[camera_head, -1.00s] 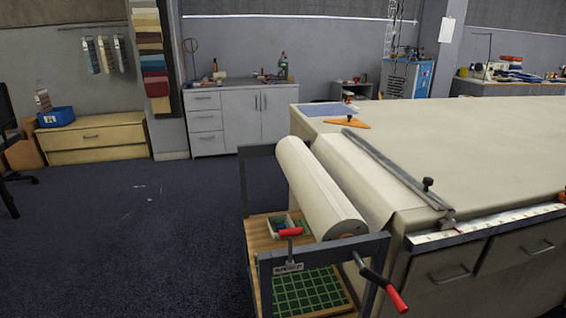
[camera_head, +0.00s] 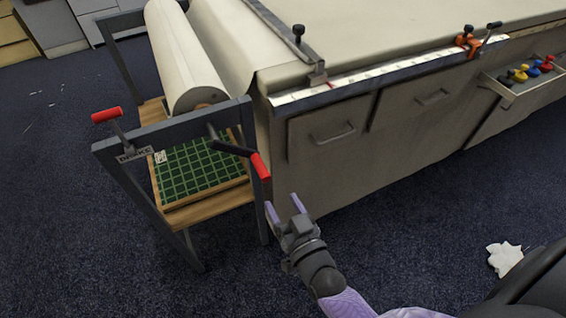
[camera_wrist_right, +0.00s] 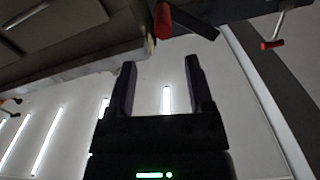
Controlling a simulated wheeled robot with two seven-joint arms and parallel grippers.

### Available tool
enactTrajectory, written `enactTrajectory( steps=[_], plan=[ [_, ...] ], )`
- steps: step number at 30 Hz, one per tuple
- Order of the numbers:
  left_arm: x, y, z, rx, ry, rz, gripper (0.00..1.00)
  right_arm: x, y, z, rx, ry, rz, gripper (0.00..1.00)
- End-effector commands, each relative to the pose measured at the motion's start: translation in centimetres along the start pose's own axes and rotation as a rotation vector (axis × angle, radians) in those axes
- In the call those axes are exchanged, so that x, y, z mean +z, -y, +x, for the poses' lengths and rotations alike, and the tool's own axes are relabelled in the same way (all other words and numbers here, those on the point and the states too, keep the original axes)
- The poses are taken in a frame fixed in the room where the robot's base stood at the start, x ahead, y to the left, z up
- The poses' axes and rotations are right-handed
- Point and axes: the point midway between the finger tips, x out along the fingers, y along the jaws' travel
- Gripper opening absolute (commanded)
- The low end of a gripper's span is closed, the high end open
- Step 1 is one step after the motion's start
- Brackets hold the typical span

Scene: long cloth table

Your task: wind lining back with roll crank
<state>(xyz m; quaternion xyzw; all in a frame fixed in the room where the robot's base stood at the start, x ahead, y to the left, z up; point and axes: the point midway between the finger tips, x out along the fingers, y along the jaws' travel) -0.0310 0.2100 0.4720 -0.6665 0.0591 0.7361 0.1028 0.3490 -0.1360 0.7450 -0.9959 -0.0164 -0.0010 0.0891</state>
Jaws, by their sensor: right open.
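A roll of pale lining (camera_head: 183,60) lies in a grey frame stand at the left end of the long table. Lining runs from the roll up onto the table top. The roll crank (camera_head: 230,148) sticks out from the front bar of the stand and ends in a red grip (camera_head: 261,166). My right gripper (camera_head: 284,205) is open and empty, just below and right of the red grip, apart from it. In the right wrist view, the open fingers (camera_wrist_right: 162,85) point toward a red grip (camera_wrist_right: 163,20) beyond them. My left gripper is not in view.
A second red handle (camera_head: 106,115) sits on the stand's front left corner. A green cutting mat (camera_head: 198,165) lies on the lower shelf. A metal bar (camera_head: 280,33) crosses the lining. An open drawer (camera_head: 515,90) juts out at right. White scrap (camera_head: 505,258) lies on the floor.

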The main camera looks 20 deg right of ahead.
Motion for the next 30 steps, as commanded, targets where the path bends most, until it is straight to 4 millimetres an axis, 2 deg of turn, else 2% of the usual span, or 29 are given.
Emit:
enactTrajectory(
  steps=[9, 12, 16, 24, 26, 30],
  plan=[
    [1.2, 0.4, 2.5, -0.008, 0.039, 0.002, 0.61, 0.4, -0.1, 6.7, 0.0, 0.001, 0.001, 0.67],
    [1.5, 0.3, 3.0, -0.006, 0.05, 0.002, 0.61, 0.4, -0.1, 8.2, 0.0, 0.003, 0.0, 0.67],
    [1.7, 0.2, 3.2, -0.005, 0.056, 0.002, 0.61, 0.3, -0.1, 9.3, 0.0, 0.004, -0.002, 0.67],
    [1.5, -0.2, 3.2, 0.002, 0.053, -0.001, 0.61, 0.1, 0.0, 9.5, 0.0, 0.005, -0.002, 0.67],
    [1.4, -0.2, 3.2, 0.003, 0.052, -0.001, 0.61, 0.1, 0.0, 9.5, 0.0, 0.005, -0.002, 0.56],
    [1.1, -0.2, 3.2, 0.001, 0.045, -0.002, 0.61, 0.1, 0.0, 9.5, -0.001, 0.005, -0.002, 0.27]
  ],
)
